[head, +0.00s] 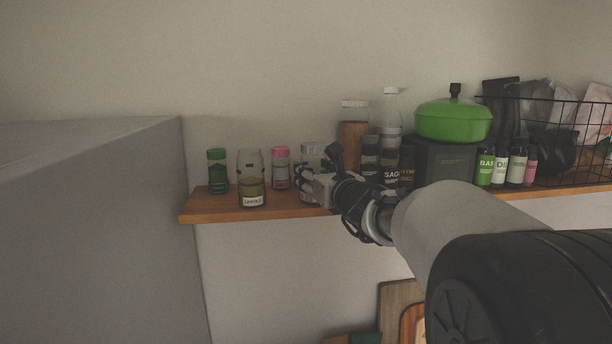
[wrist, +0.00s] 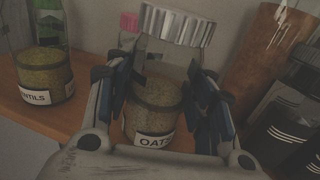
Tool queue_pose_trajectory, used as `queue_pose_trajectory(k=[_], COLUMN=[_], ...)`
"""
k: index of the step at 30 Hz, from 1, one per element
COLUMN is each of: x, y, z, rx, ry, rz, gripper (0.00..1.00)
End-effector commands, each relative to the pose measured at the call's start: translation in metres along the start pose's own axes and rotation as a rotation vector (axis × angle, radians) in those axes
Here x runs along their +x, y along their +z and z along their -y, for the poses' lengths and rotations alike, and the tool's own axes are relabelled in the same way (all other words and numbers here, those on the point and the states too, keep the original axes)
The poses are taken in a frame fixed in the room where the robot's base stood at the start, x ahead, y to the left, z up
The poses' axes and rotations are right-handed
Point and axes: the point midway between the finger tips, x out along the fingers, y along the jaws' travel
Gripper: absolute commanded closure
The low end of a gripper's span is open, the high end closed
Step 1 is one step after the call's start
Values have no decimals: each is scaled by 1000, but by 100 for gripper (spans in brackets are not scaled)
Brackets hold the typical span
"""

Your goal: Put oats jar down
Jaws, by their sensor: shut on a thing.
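The oats jar (wrist: 155,108) is a clear jar with a ribbed silvery lid, partly filled with tan oats and labelled "OATS". My gripper (wrist: 160,88) has its two dark finger pads on either side of it, shut on the jar. In the head view the oats jar (head: 309,150) is upright at the wooden shelf (head: 220,208), partly hidden behind my gripper (head: 312,178). Its base is near the shelf surface; I cannot tell whether it touches.
A lentils jar (head: 251,185) stands left, with a green-lidded jar (head: 217,172) and a pink-lidded jar (head: 281,168) near it. Right are a tall copper-coloured jar (head: 353,145), dark spice jars (head: 390,172) and a green pot (head: 453,122). A grey cabinet side (head: 95,220) is at far left.

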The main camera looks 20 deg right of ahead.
Motion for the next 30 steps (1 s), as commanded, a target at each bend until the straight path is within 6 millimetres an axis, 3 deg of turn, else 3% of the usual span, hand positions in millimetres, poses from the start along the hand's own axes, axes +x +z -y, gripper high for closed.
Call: queue_pose_trajectory(k=[7, 8, 16, 30], x=[0, 0, 0, -6], y=[-2, -3, -2, 1], z=[0, 0, 0, 0], rx=[-1, -1, -1, -1], ry=[1, 0, 0, -1], rz=[2, -1, -1, 1], gripper=[81, 50, 32, 31])
